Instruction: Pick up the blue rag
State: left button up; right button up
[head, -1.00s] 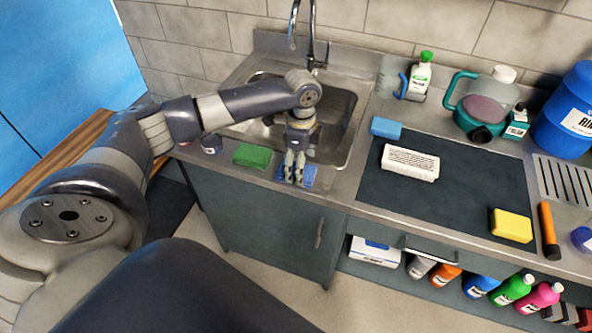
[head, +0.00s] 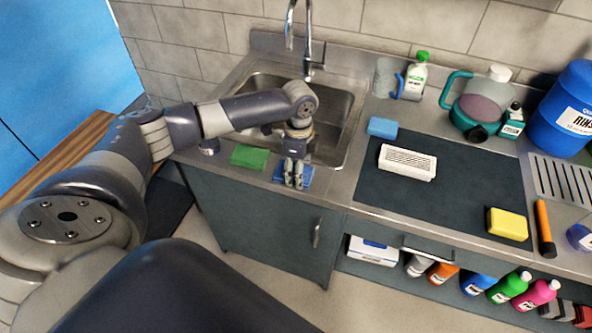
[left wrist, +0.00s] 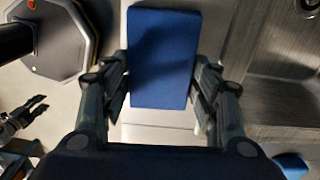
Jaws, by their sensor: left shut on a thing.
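The blue rag (head: 307,176), a flat blue block, is at the counter's front edge before the sink. My left gripper (head: 293,182) reaches down over it and partly hides it in the head view. In the left wrist view the rag (left wrist: 163,60) lies between the two fingers of my left gripper (left wrist: 162,92), which are shut on its sides. Whether it is clear of the counter I cannot tell. My right gripper (left wrist: 40,106) shows small at the left of the left wrist view, its fingers apart and empty.
A green sponge (head: 249,157) lies left of the rag, with the sink (head: 345,105) behind. Bottles and a teal jug (head: 470,130) stand farther back.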

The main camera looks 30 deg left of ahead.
pick_arm(q)
jog(key=shift+r, duration=0.4)
jog(key=shift+s+d+r+b, duration=0.1)
jog(key=shift+d+r+b, duration=0.2)
jog(key=shift+r, duration=0.35)
jog(key=shift+s+d+r+b, duration=0.1)
jog(key=shift+r+b, duration=0.3)
jog(key=shift+r, duration=0.2)
jog(key=s+d+r+b, duration=0.1)
jog(key=s+d+b, duration=0.1)
jog(key=s+d, duration=0.5)
jog(key=d, duration=0.6)
jog(key=shift+s+r, duration=0.35)
jog(key=o, duration=0.5)
jog(key=c, duration=0.4)
